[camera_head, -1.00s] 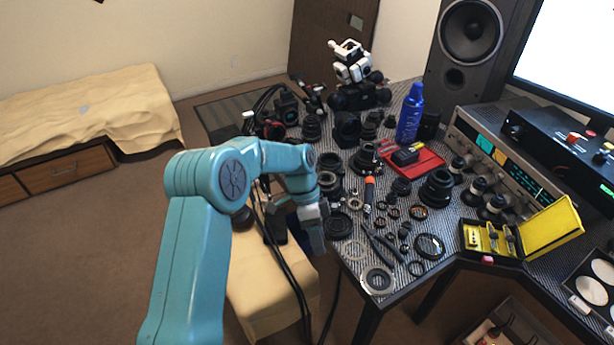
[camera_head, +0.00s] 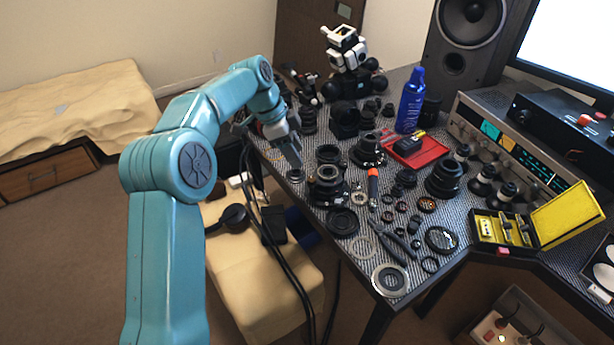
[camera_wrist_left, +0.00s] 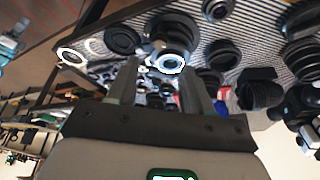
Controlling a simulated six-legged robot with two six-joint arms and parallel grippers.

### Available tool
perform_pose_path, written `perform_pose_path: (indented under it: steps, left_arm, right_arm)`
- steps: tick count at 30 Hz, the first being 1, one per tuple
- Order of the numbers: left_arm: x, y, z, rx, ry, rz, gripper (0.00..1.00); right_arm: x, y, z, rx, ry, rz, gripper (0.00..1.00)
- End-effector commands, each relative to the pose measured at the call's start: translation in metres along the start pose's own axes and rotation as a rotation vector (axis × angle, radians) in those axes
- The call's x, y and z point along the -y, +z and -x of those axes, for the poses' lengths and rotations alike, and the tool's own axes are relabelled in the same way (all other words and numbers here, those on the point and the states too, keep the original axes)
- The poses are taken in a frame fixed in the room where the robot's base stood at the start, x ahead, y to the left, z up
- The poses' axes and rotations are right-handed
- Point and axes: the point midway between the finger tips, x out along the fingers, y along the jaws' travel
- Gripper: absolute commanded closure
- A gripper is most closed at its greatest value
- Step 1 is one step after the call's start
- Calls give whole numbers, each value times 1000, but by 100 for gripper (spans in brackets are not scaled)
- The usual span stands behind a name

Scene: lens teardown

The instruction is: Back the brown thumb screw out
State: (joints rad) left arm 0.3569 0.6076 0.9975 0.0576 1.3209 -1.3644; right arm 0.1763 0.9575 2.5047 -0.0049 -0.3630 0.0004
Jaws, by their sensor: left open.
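My left gripper (camera_head: 292,156) is at the left edge of the table in the head view, pointing down and empty. In the left wrist view its two fingers stand apart (camera_wrist_left: 160,78), with nothing held between them. A dark lens assembly (camera_head: 327,182) stands on the table to the right and nearer the front. In the left wrist view a dark lens body with a pale ring (camera_wrist_left: 171,62) shows just beyond the fingertips. I cannot make out a brown thumb screw for certain in either view. My right gripper is not in view.
Several lenses, rings and tools crowd the striped table. An orange-handled screwdriver (camera_head: 373,186), a blue bottle (camera_head: 410,102), a red tray (camera_head: 428,153) and an open yellow case (camera_head: 567,218) stand to the right. Black cables (camera_head: 285,262) hang left of the table over a cream seat (camera_head: 228,290).

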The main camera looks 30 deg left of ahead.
Motion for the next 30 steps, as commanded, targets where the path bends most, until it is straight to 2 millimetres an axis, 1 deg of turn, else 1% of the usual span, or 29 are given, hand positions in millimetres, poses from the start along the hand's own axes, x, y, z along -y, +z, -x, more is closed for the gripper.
perform_pose_path:
  steps: [1, 3, 6, 10, 15, 23, 24, 26, 27, 28, 29, 30]
  left_arm:
    - [-1, 0, -15, 1, 4, -1, 50]
    - [-1, 0, -31, 1, 4, -2, 50]
    - [0, 0, -51, 1, 4, -2, 50]
    - [1, 0, -71, 1, 3, -3, 50]
    - [2, 0, -83, 0, 1, -3, 50]
    - [3, 1, -85, 0, 0, -2, 50]
    - [3, 1, -85, 0, 0, -2, 53]
    - [3, 1, -85, 0, 0, -2, 72]
    - [3, 1, -84, 0, 0, -2, 85]
    - [3, 1, -84, 0, 0, -2, 95]
    - [3, 1, -84, 0, 0, -2, 100]
    - [3, 1, -84, 0, 0, -2, 100]
  right_arm:
    - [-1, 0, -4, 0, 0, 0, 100]
    - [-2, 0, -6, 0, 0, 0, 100]
    - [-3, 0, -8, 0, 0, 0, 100]
    - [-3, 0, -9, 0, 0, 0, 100]
    - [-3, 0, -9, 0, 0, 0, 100]
    - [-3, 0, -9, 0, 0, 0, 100]
    - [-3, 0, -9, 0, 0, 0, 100]
    - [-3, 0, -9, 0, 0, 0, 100]
    - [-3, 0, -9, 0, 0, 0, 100]
    - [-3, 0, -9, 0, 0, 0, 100]
    - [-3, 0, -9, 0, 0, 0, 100]
    - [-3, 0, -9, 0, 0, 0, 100]
